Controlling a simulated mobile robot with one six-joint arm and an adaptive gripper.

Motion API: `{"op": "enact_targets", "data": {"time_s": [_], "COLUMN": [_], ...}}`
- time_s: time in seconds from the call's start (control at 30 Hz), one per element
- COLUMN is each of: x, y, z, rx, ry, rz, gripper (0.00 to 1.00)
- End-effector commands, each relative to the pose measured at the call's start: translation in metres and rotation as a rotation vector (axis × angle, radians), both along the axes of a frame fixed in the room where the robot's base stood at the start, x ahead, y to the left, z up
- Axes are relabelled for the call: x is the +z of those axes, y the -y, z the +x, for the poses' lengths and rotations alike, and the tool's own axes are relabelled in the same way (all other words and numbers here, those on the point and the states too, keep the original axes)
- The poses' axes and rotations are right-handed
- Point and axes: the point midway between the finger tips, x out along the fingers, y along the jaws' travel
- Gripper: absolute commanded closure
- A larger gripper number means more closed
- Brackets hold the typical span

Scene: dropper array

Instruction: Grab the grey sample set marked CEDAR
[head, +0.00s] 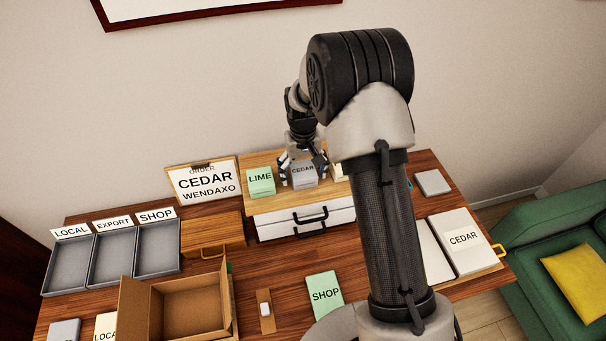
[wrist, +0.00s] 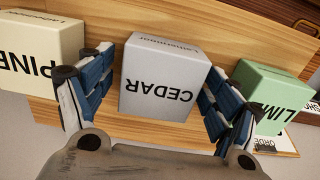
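The grey sample set marked CEDAR (head: 303,173) stands on the wooden top of a small drawer unit (head: 262,205). In the wrist view the grey CEDAR box (wrist: 163,85) shows upside down, between the two fingers of my gripper (wrist: 152,100). The fingers are spread on both sides of the box, with a narrow gap visible on each side. In the head view my gripper (head: 303,165) is over and around the box, and my arm hides part of the area to its right.
A green LIME box (head: 260,181) stands close on one side and a cream PINE box (wrist: 38,55) on the other. An order card (head: 202,184) reads CEDAR WENDAXO. Grey trays (head: 112,258), an open carton (head: 190,308) and a CEDAR binder-like item (head: 463,241) are on the desk.

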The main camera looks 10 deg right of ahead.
Motion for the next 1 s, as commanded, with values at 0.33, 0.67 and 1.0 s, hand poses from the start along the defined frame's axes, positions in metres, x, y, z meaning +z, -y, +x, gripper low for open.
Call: {"op": "enact_targets", "data": {"time_s": [0.33, 0.67, 1.0], "x": [0.0002, 0.0002, 0.0066], "y": [0.0, 0.0001, 0.0], "z": [0.0, 0.0, 0.0008], "rx": [0.0, 0.0, 0.0], "ry": [0.0, 0.0, 0.002], "rz": [0.0, 0.0, 0.0], "gripper": [0.44, 0.66, 0.68]}}
